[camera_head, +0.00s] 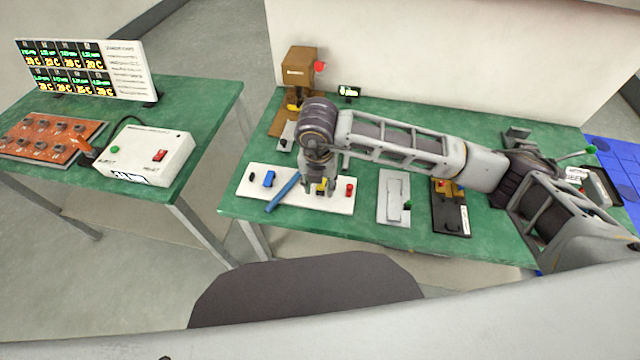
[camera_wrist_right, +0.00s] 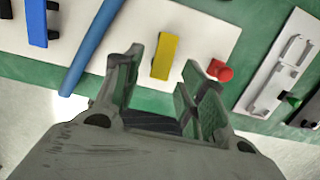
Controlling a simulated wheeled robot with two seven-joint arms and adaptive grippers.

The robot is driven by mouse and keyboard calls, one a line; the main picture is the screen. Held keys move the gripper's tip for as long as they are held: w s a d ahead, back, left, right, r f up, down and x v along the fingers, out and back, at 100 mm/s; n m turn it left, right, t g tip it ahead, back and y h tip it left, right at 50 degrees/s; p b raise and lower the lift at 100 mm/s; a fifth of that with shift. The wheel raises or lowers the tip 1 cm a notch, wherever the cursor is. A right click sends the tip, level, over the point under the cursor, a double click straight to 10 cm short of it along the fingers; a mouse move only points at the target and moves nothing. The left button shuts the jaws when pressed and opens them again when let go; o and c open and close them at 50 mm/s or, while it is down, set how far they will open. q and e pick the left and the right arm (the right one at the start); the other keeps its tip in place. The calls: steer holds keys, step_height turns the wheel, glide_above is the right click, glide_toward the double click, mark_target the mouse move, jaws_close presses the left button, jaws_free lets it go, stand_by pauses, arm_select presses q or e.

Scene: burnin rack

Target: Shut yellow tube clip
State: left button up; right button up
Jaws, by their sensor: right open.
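The yellow tube clip (camera_wrist_right: 165,57) stands on a white board (camera_head: 247,186), between a blue tube and a red clip. My right gripper (camera_wrist_right: 158,85) points down over the board, open and empty. In the right wrist view the yellow clip shows between its fingers, a little beyond the tips. I cannot tell whether they touch it. My left gripper is not in view.
A blue clip (camera_head: 269,179), a blue tube (camera_head: 283,192) and a red piece (camera_head: 349,189) sit on the same board. A grey plate (camera_head: 394,212) lies to the right. A brown press-like fixture (camera_head: 299,68) stands behind. A control box (camera_head: 146,153) is on the left table.

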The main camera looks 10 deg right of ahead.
step_height(320, 180, up, 10)
steer(key=s, duration=0.1)
steer(key=shift+a+r, duration=0.2)
steer(key=shift+r, duration=0.05)
steer(key=shift+s, duration=0.1)
